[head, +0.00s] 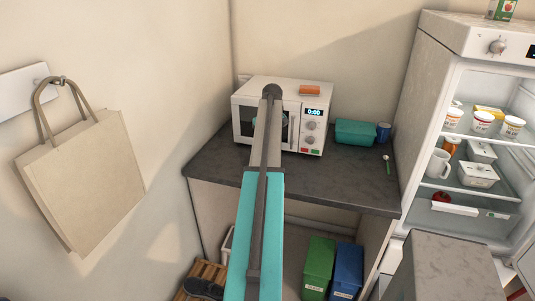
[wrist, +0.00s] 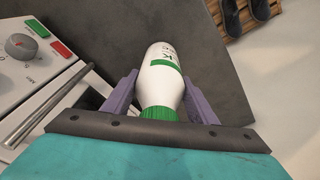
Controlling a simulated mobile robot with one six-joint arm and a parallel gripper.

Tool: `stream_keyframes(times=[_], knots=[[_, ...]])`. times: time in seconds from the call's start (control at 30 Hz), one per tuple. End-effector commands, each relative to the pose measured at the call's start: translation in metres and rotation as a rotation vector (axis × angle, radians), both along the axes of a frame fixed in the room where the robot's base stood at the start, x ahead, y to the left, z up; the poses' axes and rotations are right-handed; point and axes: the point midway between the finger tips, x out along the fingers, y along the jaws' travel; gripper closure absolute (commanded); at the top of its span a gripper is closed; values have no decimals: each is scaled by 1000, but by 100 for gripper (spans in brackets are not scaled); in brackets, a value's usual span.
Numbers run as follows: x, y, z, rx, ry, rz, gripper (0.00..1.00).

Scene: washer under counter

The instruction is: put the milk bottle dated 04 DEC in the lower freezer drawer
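In the wrist view a white milk bottle (wrist: 162,80) with a green cap and green band sits between the two purple fingers of my gripper (wrist: 161,98). The fingers appear closed against its sides, with the cap toward the camera. Part of its lettering shows, but no date is readable. In the head view my arm hides the gripper and the bottle, in front of the microwave. The open white fridge (head: 425,90) stands at the right. The lower freezer drawer cannot be made out; the fridge's lower part is cut off or covered.
A white microwave (head: 243,113), a teal box (head: 355,132) and a blue cup (head: 383,132) stand on the dark counter (head: 345,182). Fridge shelves hold several tubs and a mug (head: 438,163). A grey block (head: 440,265) stands before the fridge. Green (head: 318,268) and blue (head: 347,270) bins sit under the counter.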

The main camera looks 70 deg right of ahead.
Motion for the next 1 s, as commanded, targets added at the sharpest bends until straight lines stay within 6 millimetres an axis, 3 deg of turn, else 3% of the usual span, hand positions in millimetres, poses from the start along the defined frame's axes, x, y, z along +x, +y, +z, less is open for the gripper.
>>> stream_keyframes(times=[0.03, 0.17, 0.57, 1.0], knots=[[0, 0, 0, 0, 0, 0, 70], [0, 0, 1, -1, -1, 0, 89], [0, -1, 4, -1, 0, 0, 89], [0, -2, 31, -3, -2, -1, 89]])
